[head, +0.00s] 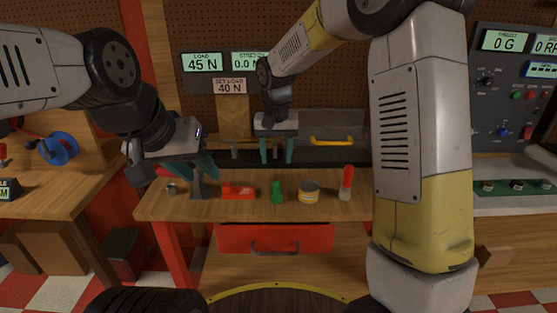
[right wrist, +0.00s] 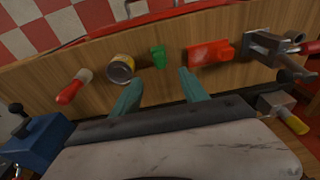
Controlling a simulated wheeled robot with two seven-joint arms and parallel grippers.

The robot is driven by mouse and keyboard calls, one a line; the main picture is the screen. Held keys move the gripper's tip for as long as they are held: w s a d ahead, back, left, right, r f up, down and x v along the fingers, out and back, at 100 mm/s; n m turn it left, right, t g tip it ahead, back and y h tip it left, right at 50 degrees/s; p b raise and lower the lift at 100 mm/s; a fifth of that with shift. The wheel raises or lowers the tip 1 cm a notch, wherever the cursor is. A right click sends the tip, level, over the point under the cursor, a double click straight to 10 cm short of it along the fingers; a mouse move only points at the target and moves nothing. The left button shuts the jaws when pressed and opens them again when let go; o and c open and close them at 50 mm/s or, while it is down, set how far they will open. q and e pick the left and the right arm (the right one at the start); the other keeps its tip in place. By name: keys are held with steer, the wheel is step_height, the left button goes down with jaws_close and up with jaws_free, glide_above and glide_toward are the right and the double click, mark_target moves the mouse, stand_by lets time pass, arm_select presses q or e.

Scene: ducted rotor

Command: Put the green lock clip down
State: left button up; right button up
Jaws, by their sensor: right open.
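The green lock clip (head: 277,191) rests on the wooden bench top, between the red part and the tin. It also shows in the right wrist view (right wrist: 158,56), just beyond the fingertips and apart from them. My right gripper (head: 276,160) is open and empty above and behind the clip; its two teal fingers (right wrist: 158,80) are spread in the right wrist view. My left gripper (head: 207,170) is at the bench's left, above and close to a grey clamp-like fixture (head: 198,187). Its finger gap is unclear at this angle.
A red part (head: 238,191) lies left of the clip. A tin (head: 308,190) and a red-capped bottle (head: 346,184) stand to its right. A red drawer (head: 275,238) is below the bench top. A blue box (right wrist: 38,140) shows in the right wrist view.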

steer(key=s+d+r+t+y, duration=0.2)
steer(key=s+d+r, duration=1)
steer(key=s, duration=0.3)
steer(key=s+d+t, duration=0.2)
steer(key=s, duration=0.7)
steer(key=shift+s+f+n, duration=0.3)
steer(key=shift+s+f, duration=0.1)
steer(key=shift+d, duration=0.1)
